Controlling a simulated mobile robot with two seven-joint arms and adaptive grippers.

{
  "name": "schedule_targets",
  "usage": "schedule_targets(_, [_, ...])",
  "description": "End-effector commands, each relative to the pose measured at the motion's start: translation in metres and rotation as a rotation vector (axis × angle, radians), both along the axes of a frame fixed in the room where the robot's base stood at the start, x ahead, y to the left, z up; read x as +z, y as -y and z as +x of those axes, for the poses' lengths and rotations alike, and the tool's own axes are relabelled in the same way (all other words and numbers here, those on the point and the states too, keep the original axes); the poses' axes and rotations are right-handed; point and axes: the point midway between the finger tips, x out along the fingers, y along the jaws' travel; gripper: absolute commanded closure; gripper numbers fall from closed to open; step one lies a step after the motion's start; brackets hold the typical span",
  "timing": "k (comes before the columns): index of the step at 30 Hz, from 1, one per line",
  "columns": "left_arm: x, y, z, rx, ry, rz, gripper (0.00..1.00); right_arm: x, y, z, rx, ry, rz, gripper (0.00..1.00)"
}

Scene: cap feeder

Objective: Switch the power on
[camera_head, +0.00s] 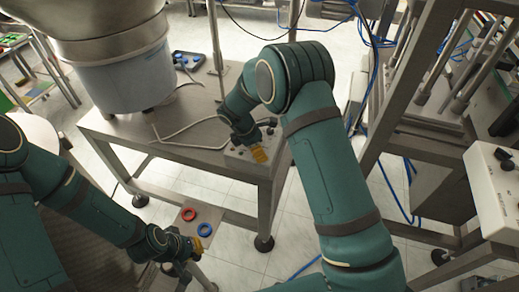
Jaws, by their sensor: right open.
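A small grey control box (236,164) with dark knobs sits on the steel table near its front right corner. My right gripper (259,155) has yellow fingertips and is open, over or right at this box. Whether it touches the box, and which control lies beneath it, I cannot tell. My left gripper (198,244) is low at the left, beside a small plate with a red ring and a blue ring; its jaw opening is unclear. A white control box (490,195) with a black knob and printed labels stands at the right edge. No power switch setting is readable.
The steel table (190,135) carries a large metal bowl feeder (115,60) and a loose cable. A red ring (189,214) and a blue ring (205,229) lie near my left gripper. A metal frame machine (420,130) fills the right side.

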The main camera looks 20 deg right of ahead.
Motion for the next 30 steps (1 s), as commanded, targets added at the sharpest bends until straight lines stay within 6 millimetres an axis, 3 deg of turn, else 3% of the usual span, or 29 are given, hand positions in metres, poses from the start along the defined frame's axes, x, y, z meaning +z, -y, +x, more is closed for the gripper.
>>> schedule_targets(8, [-0.0001, 0.0, 0.0003, 0.0, 0.001, 0.0, 1.0, -0.0012, 0.0008, -0.0002, -0.001, 0.0, 0.0, 0.38])
schedule_targets(9, [-0.0001, 0.0, 0.0002, 0.0, 0.001, 0.0, 1.0, -0.0011, 0.0008, -0.0002, -0.001, 0.0, 0.0, 0.43])
schedule_targets(14, [-0.0001, 0.0, 0.0002, 0.0, 0.001, 0.0, 1.0, -0.001, 0.0007, -0.0002, -0.001, 0.0, 0.0, 0.99])
schedule_targets(30, [0.0046, 0.0001, -0.0006, 0.0, -0.001, 0.0, 1.0, -0.0005, 0.0012, 0.0003, -0.122, -0.001, 0.0, 1.0])
